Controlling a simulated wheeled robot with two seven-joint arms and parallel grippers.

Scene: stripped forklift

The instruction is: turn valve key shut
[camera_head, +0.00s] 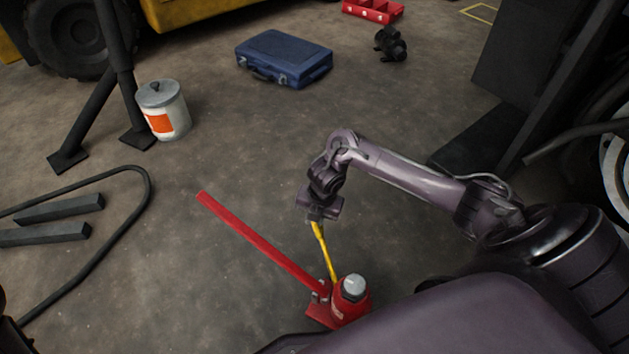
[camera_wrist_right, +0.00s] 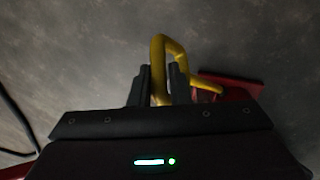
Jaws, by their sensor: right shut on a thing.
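A red bottle jack (camera_head: 345,302) with a grey top stands on the floor at the bottom middle of the head view. A long red bar (camera_head: 250,235) runs from it up to the left. A yellow valve key (camera_head: 325,252) rises from the jack's base toward my right gripper (camera_head: 316,218). In the wrist view the yellow key's loop (camera_wrist_right: 168,50) sits between the two dark fingers of my right gripper (camera_wrist_right: 160,85), which is shut on it. Part of the red jack (camera_wrist_right: 232,84) shows behind. My left gripper is not in view.
A black hose (camera_head: 148,185) and dark bars (camera_head: 55,208) lie at left. The floor around the jack is mostly clear.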

